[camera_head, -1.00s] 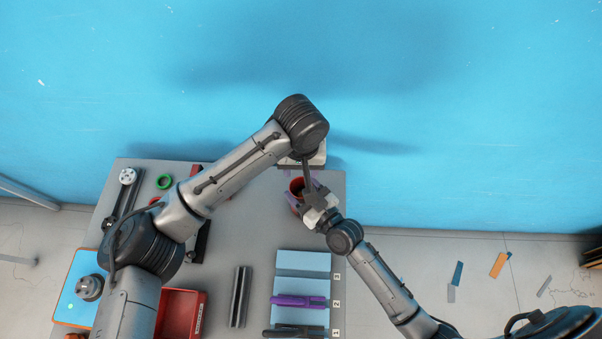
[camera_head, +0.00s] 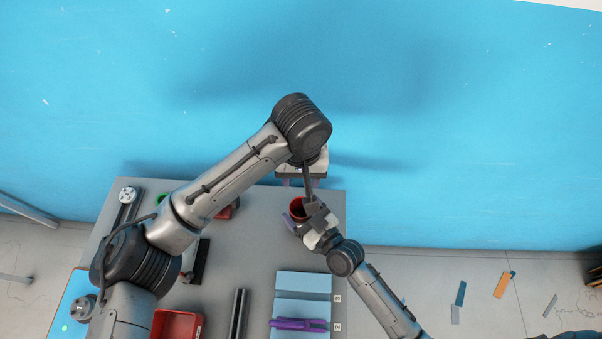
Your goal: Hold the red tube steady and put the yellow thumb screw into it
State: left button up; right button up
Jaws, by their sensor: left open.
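The red tube (camera_head: 298,206) stands upright near the far right part of the table, its dark open mouth facing up. My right gripper (camera_head: 299,214) has its purple fingers at the tube's sides and appears shut on it. My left gripper (camera_head: 301,182) is open, just beyond the tube at the table's far edge, with its purple fingertips pointing down. The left arm hides part of it. I cannot make out the yellow thumb screw in this view.
A green ring (camera_head: 162,199) and a white-topped part (camera_head: 127,195) lie at the far left. A red bin (camera_head: 176,325), a grey rail (camera_head: 238,314) and a light-blue block with a purple tool (camera_head: 298,324) are at the front.

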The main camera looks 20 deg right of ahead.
jog(key=shift+o, duration=1)
jog(key=v, duration=1.2)
